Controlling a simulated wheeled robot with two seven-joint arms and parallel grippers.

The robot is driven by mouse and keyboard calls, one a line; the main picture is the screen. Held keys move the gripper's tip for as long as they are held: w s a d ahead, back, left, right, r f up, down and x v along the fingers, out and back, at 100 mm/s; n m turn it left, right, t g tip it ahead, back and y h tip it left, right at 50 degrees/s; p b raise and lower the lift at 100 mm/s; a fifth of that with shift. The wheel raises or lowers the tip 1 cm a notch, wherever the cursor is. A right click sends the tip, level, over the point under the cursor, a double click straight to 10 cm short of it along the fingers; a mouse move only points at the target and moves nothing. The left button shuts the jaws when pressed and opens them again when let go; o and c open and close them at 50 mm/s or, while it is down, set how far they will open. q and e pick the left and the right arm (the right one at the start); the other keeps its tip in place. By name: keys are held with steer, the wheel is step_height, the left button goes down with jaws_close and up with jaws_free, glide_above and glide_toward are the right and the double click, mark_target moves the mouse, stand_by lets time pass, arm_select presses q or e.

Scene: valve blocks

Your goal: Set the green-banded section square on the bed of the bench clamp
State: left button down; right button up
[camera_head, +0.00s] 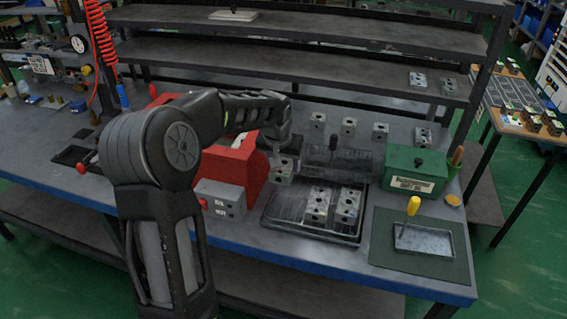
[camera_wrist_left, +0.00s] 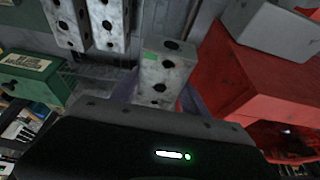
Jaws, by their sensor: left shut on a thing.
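The green-banded section (camera_head: 283,167) is a light grey block with round dark holes and a small green patch. My left gripper (camera_head: 281,152) is shut on it, beside the red body and above the bench. In the left wrist view the section (camera_wrist_left: 162,76) sits between my fingers, its green patch at the upper left of the face. The red body (camera_head: 231,172) looks like part of the bench clamp; it also shows in the wrist view (camera_wrist_left: 250,85). I cannot make out the clamp's bed clearly. My right gripper is not in view.
A dark tray (camera_head: 283,214) holds similar blocks (camera_head: 318,205). A grey box (camera_head: 220,199) stands before the red body.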

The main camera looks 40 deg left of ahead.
arm_select(q)
steer(key=s+d+m, duration=0.2)
steer(key=d, duration=0.9)
steer(key=s+d+r+m+h, duration=0.1)
steer(key=d, duration=1.1)
steer(key=shift+s+d+r+m, duration=0.2)
steer(key=shift+s+r+m, duration=0.05)
steer(key=shift+s+m, duration=0.15)
